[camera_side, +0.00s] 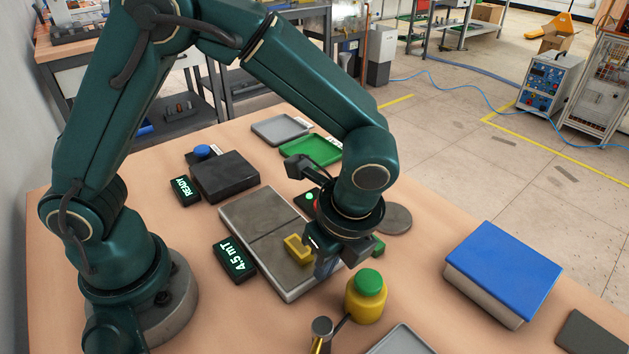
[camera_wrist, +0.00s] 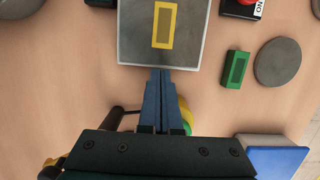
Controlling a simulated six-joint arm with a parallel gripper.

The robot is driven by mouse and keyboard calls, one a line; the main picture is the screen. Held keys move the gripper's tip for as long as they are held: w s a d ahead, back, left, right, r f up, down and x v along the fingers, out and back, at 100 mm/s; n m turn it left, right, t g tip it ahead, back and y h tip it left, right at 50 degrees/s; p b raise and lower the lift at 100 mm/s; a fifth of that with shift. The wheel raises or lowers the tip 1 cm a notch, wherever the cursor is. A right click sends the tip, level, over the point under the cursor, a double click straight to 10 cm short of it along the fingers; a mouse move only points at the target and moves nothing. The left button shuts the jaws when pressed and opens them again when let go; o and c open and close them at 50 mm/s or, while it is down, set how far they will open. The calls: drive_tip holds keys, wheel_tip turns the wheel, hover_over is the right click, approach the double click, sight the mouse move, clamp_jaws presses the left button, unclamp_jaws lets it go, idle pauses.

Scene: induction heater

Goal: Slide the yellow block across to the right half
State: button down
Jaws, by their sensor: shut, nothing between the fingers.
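The yellow block (camera_side: 294,249) lies flat on the grey plate (camera_side: 250,208), on the half nearer the side camera. A seam splits the plate into two halves. In the wrist view the block (camera_wrist: 156,26) has a yellow rim around a darker olive middle, and the plate (camera_wrist: 133,47) fills the top centre. My gripper (camera_side: 324,268) is shut and empty, low at the plate's edge beside the block. In the wrist view its fingertips (camera_wrist: 162,74) point at the block's near end, with a visible gap between. The side view partly hides the block's right end behind the gripper.
A yellow jar with a green lid (camera_side: 367,296) stands close to my gripper. A green block (camera_wrist: 236,69) and a grey disc (camera_wrist: 278,61) lie right of the plate. A blue-topped box (camera_side: 502,271) sits farther right. A 4.5 mT display (camera_side: 235,261) borders the plate.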

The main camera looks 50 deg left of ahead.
sight(267, 218)
drive_tip(key=shift+a, duration=0.9)
drive_tip(key=a, duration=1.3)
drive_tip(key=shift+a, duration=0.25)
